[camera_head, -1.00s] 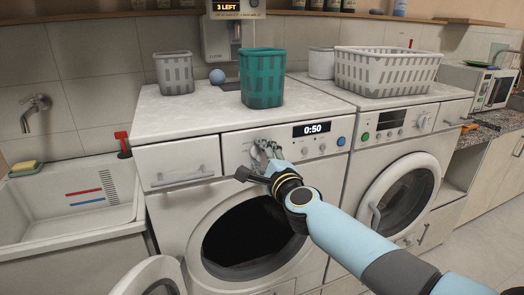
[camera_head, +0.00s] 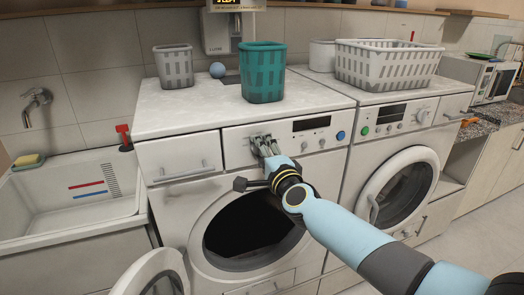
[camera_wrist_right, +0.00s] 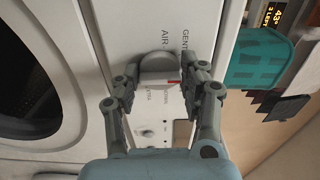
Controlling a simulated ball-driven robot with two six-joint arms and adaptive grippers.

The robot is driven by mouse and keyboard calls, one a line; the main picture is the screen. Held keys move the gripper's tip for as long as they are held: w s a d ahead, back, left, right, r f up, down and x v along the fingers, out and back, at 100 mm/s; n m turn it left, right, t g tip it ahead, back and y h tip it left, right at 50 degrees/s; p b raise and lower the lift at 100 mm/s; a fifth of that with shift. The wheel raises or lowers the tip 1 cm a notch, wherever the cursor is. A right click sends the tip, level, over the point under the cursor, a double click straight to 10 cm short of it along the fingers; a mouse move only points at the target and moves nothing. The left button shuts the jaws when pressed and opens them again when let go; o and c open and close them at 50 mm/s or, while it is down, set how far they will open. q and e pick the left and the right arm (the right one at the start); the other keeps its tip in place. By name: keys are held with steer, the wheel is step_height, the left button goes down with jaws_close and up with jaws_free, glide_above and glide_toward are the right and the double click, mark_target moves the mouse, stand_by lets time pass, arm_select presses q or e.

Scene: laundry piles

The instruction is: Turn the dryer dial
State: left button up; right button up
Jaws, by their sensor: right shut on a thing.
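Lettering such as "AIR" and "GENT" is printed beside the dial. In the head view my right gripper (camera_head: 265,144) is at the panel's left part and hides most of the dial. The panel's display (camera_head: 311,124) is dark. My left gripper is not in view.
The left machine's round door (camera_head: 150,275) hangs open below; its drum (camera_head: 240,235) is dark. A second machine (camera_head: 400,160) stands right, a sink (camera_head: 75,195) left.

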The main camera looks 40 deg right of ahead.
steer(key=shift+f, duration=0.1)
steer(key=o, duration=1.2)
steer(key=shift+s, duration=0.1)
steer(key=v, duration=1.2)
steer(key=shift+a, duration=0.1)
